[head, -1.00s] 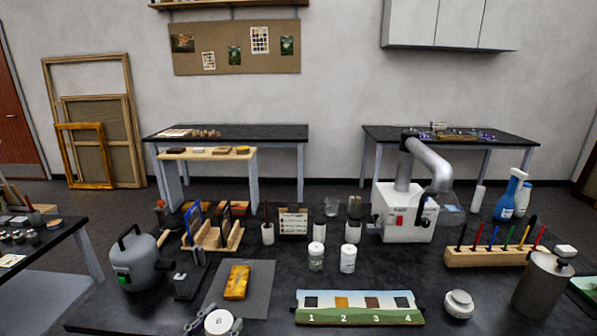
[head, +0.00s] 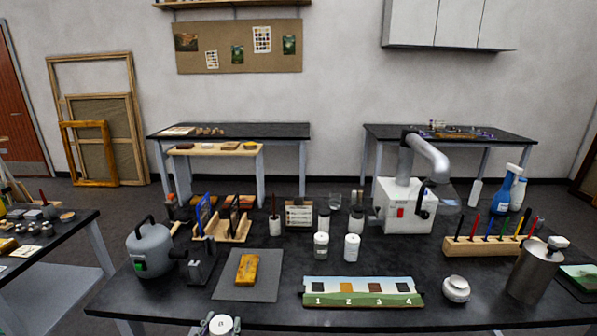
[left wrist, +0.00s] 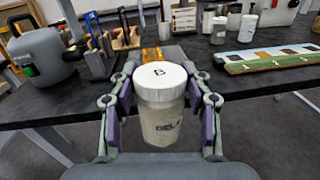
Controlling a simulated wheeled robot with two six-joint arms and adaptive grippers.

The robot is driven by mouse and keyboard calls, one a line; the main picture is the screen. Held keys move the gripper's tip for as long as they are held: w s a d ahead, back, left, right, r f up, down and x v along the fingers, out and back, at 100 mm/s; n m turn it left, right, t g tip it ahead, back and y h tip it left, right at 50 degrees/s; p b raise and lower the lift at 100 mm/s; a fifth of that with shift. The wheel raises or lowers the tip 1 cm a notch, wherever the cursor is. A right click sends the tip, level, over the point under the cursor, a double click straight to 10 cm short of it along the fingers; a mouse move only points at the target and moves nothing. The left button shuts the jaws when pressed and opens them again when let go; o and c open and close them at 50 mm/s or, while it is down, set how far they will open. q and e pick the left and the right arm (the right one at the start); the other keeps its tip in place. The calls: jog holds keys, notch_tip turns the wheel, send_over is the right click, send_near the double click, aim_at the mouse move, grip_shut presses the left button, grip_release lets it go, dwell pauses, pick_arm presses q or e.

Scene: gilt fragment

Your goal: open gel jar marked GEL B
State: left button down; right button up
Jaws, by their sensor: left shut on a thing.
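The gel jar (left wrist: 162,118) is a clear jar of pale contents with a white lid (left wrist: 160,76) marked B. Lettering partly readable as GEL shows on its side. The lid sits on the jar. My left gripper (left wrist: 159,100) is shut around the jar's body, one purple-padded finger on each side, and holds it upright. In the head view the jar (head: 220,322) is at the bottom edge, in front of the table's near edge, its lower part cut off. My right gripper is in neither view.
Floor space lies in front of the table.

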pick_arm(q)
jog(key=f, duration=0.1)
jog(key=w+f+y, duration=0.1)
jog(key=w+n, duration=0.1)
jog(key=shift+w+a+f+y, duration=0.1)
jog(key=shift+a+f+y, duration=0.2)
jog(key=shift+f, duration=0.1)
jog(key=shift+w+a+f+y, duration=0.1)
jog(key=shift+a+f+y, duration=0.2)
jog(key=shift+f, duration=0.2)
jog(key=shift+d, duration=0.1)
